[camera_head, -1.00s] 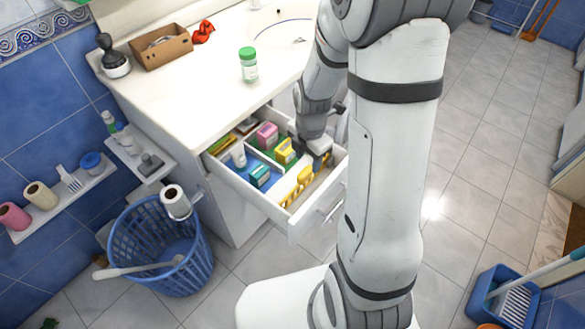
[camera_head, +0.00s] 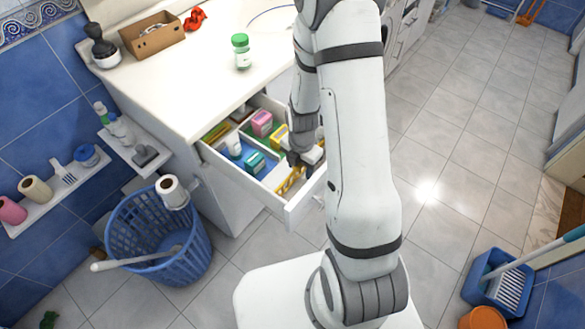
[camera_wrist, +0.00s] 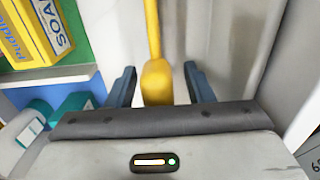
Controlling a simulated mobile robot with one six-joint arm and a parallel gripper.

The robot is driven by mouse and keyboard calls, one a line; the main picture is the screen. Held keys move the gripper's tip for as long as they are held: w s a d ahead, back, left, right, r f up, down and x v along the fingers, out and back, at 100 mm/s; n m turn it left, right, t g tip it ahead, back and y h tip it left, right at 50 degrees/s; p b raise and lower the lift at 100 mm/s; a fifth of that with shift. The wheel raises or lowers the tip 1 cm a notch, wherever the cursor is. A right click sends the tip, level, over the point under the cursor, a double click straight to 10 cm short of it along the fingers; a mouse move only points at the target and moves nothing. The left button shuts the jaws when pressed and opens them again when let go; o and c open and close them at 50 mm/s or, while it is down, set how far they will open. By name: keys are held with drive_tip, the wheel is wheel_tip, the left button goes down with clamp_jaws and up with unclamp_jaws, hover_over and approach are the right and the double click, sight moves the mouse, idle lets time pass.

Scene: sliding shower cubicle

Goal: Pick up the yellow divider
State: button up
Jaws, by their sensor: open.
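The yellow divider (camera_head: 287,183) is a thin yellow strip inside the open drawer (camera_head: 262,197), towards its front right. In the wrist view, the yellow divider (camera_wrist: 155,45) runs up the middle and ends in a thicker yellow block between my fingers. My gripper (camera_wrist: 160,80) is open, with one blue-grey finger on each side of it. A gap shows on both sides, so neither finger appears to touch it. In the head view, my gripper (camera_head: 297,160) is down in the drawer by the divider. Part of the divider is hidden behind my arm.
The drawer also holds a yellow soap box (camera_wrist: 38,30), a pink box (camera_head: 262,123), a white bottle (camera_head: 233,145) and a teal item (camera_head: 255,163). Drawer walls stand close around my gripper. The counter (camera_head: 190,75) is above. A blue basket (camera_head: 160,235) stands left on the floor.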

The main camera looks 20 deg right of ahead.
drive_tip(key=shift+c, duration=0.4)
clamp_jaws()
drive_tip(key=shift+r, duration=0.15)
